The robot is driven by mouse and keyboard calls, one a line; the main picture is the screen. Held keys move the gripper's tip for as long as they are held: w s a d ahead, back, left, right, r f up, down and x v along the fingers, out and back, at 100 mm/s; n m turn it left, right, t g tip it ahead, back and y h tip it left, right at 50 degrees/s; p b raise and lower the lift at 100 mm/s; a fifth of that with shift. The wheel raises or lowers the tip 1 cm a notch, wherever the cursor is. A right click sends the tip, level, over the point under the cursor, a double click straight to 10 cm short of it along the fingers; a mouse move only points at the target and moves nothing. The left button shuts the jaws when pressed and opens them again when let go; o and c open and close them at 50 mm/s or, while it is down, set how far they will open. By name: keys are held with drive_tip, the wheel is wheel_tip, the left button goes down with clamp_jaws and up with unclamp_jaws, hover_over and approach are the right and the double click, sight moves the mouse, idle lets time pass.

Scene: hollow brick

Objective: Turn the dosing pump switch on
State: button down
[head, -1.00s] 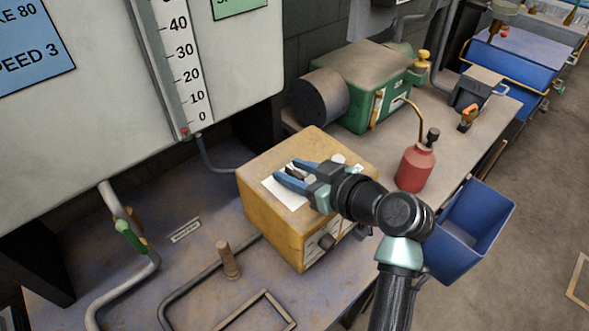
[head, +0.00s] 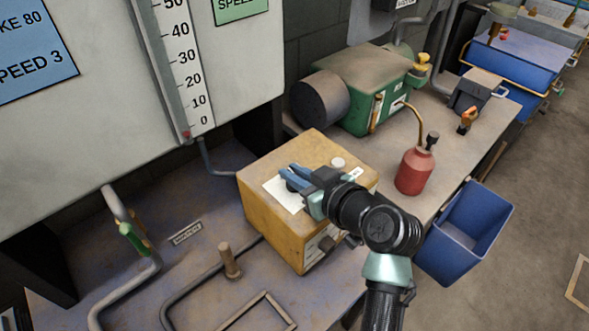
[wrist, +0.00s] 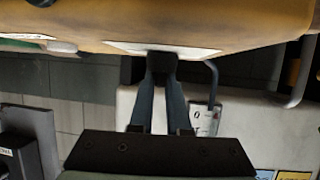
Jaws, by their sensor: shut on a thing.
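The dosing pump appears to be the worn yellow box (head: 268,222) on the bench in the head view, with a white label (head: 277,196) on its top. My gripper (head: 287,178) is over this label, its two blue fingers close together on a small dark switch (head: 290,187). In the wrist view the fingers of my gripper (wrist: 161,78) meet at the dark switch (wrist: 159,62), beside the white label (wrist: 180,50) on the yellow box (wrist: 230,22). The fingers hide most of the switch, so I cannot tell its position.
A pale round button (head: 338,162) sits on the box top, and a knob (head: 327,243) on its front. A red oil can (head: 415,171) and a green machine (head: 365,85) stand behind to the right. A blue bin (head: 465,232) hangs at the bench edge. Pipes cross the bench at left.

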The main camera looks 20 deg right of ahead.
drive_tip(key=m+h+p, duration=0.4)
drive_tip(key=h, duration=0.1)
drive_tip(key=shift+s+a+f+m+p, duration=0.15)
drive_tip(key=shift+f+m+p, duration=0.1)
drive_tip(key=shift+m+p, duration=0.05)
drive_tip(key=m+h, duration=0.1)
drive_tip(key=m+h+p, duration=0.1)
drive_tip(key=shift+f+g+h, duration=0.2)
drive_tip(key=shift+g+h, duration=0.1)
drive_tip(key=shift+g, duration=0.1)
drive_tip(key=shift+f+m+h, duration=0.1)
drive_tip(key=shift+m+h, duration=0.5)
drive_tip(key=shift+h, duration=0.1)
drive_tip(key=m+g+h+b, duration=0.3)
drive_tip(key=m+b, duration=0.1)
drive_tip(key=b, duration=0.1)
drive_tip(key=shift+f+h, duration=0.15)
drive_tip(key=shift+h, duration=0.25)
drive_tip(key=m+g+h+b, duration=0.2)
drive_tip(key=m+g+b, duration=0.1)
drive_tip(key=shift+b, duration=0.3)
drive_tip(key=shift+r+m+g+h+b, duration=0.2)
drive_tip(key=shift+m+g+h+b, duration=0.2)
drive_tip(key=shift+m+g+b, duration=0.4)
drive_tip(key=c, duration=0.9)
unclamp_jaws()
drive_tip(key=shift+o, duration=0.2)
drive_tip(key=shift+r, duration=0.1)
